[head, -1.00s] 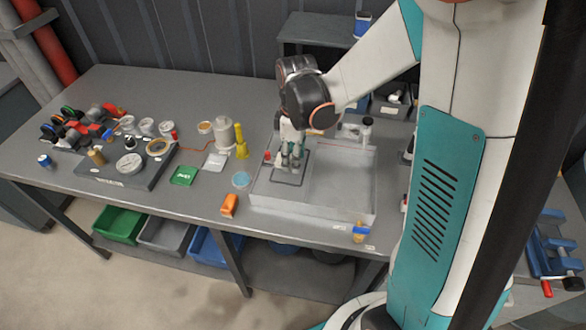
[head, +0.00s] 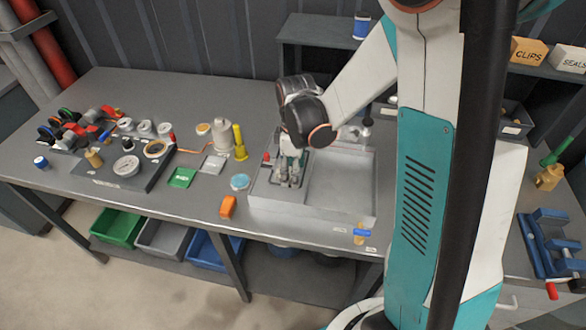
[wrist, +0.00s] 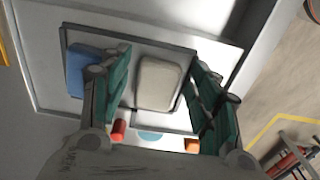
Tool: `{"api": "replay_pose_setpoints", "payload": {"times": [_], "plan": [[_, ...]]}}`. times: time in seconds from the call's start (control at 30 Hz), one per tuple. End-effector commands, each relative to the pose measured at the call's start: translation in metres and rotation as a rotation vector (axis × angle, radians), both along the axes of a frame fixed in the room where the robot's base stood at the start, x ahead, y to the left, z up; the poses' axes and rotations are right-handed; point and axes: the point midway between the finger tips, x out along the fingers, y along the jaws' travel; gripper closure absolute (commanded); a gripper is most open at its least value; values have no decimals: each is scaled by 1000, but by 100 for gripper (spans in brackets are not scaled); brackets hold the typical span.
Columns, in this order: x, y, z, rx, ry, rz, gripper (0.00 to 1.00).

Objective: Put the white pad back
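The white pad (wrist: 158,83) shows in the wrist view as a pale rounded rectangle inside a dark-rimmed rectangular frame (wrist: 128,34). My gripper (wrist: 160,92) is over it, with one green finger on each side and a visible gap between each finger and the pad. A blue pad (wrist: 82,72) lies at the left of the frame, partly behind the left finger. In the head view my gripper (head: 289,178) points down at the left part of a shallow grey tray (head: 312,216). The white pad is hidden there by the gripper.
A red piece (head: 266,157) is at the tray's left edge. An orange block (head: 228,207), a pale blue disc (head: 240,182) and a green card (head: 181,178) lie left of the tray. A yellow bottle (head: 240,143) stands behind them. The tray's right part is clear.

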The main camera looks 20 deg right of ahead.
Motion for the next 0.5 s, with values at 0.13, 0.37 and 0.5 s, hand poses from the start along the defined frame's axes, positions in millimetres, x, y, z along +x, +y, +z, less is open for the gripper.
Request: {"api": "replay_pose_setpoints", "payload": {"times": [0.13, 0.37, 0.5], "plan": [[0, 0, 0, 0, 0, 0, 42], [0, 0, 6, 0, 0, 0, 42], [0, -1, 28, 0, 0, 0, 42]]}}
